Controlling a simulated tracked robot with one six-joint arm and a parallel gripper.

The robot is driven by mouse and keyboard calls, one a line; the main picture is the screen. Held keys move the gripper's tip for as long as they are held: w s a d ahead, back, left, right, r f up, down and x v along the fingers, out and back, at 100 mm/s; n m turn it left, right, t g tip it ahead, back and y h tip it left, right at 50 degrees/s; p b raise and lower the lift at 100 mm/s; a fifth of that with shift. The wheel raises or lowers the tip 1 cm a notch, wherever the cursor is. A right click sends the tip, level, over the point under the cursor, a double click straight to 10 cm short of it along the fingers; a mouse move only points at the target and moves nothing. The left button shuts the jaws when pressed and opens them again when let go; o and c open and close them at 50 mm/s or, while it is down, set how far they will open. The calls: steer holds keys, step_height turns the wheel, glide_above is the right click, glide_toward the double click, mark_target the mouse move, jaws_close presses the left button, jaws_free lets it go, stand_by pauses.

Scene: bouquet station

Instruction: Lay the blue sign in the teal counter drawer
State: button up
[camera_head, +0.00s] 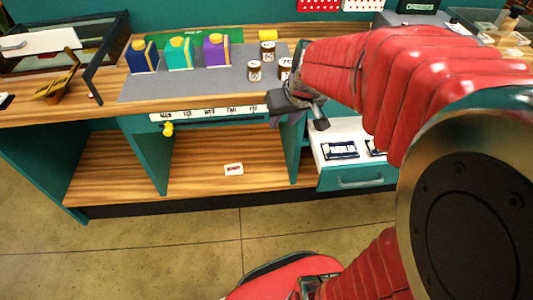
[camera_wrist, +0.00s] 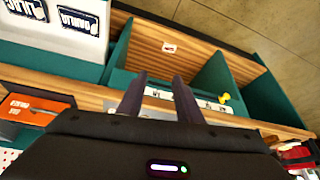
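The teal counter drawer (camera_head: 357,180) is pulled open at the right of the counter in the head view. Two dark blue signs with white lettering lie flat in its white interior, one left (camera_head: 340,150) and one at the right (camera_head: 376,147), partly hidden by my arm. Both also show at the top left of the wrist view, one (camera_wrist: 27,9) cut by the edge and the other (camera_wrist: 80,20) whole. My gripper (camera_head: 305,120) is above the counter's front edge, left of the drawer. In the wrist view its fingers (camera_wrist: 159,80) are apart with nothing between them.
A small white sign with red lettering (camera_head: 233,169) lies on the lower shelf. Coloured cartons (camera_head: 180,53) and brown jars (camera_head: 254,71) stand on the grey mat (camera_head: 150,88). A yellow object (camera_head: 167,129) hangs at the counter front. The floor ahead is clear.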

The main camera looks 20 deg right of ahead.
steer(key=s+a+r, duration=0.2)
steer(key=s+a, duration=0.3)
steer(key=s, duration=0.2)
steer(key=s+a+r+n, duration=0.1)
steer(key=s+a+r, duration=0.2)
steer(key=s+a, duration=0.2)
steer(key=s, duration=0.3)
steer(key=shift+s+a+r, duration=0.25)
steer(key=shift+a+r, duration=0.05)
steer(key=shift+r, duration=0.05)
